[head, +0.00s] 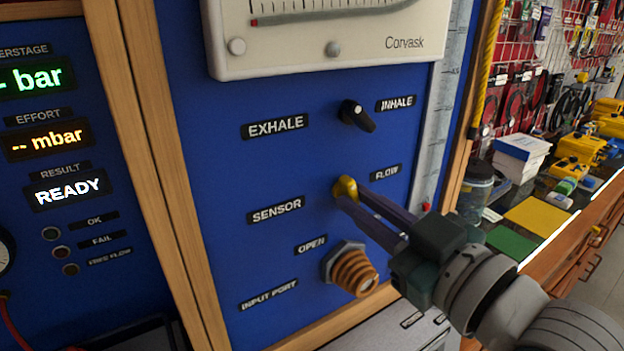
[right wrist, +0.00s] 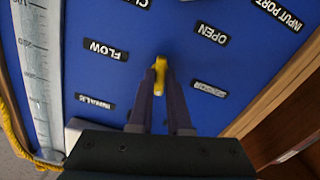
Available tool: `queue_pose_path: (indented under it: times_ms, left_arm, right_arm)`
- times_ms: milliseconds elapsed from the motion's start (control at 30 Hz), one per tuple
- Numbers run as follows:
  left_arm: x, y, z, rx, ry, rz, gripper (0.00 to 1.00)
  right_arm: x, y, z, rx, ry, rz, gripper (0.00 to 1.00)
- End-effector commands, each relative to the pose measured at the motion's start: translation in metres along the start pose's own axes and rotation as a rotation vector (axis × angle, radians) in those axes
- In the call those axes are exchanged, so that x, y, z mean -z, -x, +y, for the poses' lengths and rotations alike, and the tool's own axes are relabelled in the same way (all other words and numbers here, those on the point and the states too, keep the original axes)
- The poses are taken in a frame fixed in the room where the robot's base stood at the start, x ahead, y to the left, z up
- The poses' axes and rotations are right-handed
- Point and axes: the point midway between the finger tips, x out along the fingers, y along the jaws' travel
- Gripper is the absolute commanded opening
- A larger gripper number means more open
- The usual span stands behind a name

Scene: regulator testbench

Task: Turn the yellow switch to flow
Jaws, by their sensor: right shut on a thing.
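The yellow switch (head: 343,186) is on the blue panel between the SENSOR label (head: 276,210) on its left and the FLOW label (head: 386,173) on its upper right. My right gripper (head: 349,198) reaches in from the lower right, its two long fingers shut on the yellow switch. The right wrist view, turned over, shows the yellow switch (right wrist: 161,70) between the fingertips, with the FLOW label (right wrist: 105,49) at left. The fingers cover part of the switch, so I cannot tell exactly where it points. My left gripper is not in view.
A black switch (head: 356,116) sits above, between EXHALE and INHALE. A ribbed orange-brown port (head: 352,270) juts out below, close to my right fingers. A white Corvask gauge (head: 330,45) is at the top. A workbench with yellow cases (head: 570,150) stands at the right.

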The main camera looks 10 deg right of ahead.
Motion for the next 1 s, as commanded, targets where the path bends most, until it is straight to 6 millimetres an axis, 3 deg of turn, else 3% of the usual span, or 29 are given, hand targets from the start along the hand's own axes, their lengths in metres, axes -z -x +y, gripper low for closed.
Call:
queue_pose_path:
  times_ms: [1000]
  left_arm:
    - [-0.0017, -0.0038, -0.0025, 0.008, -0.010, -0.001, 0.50]
  right_arm:
    - [0.0005, -0.0001, -0.0014, 0.001, -0.916, 0.001, 0.00]
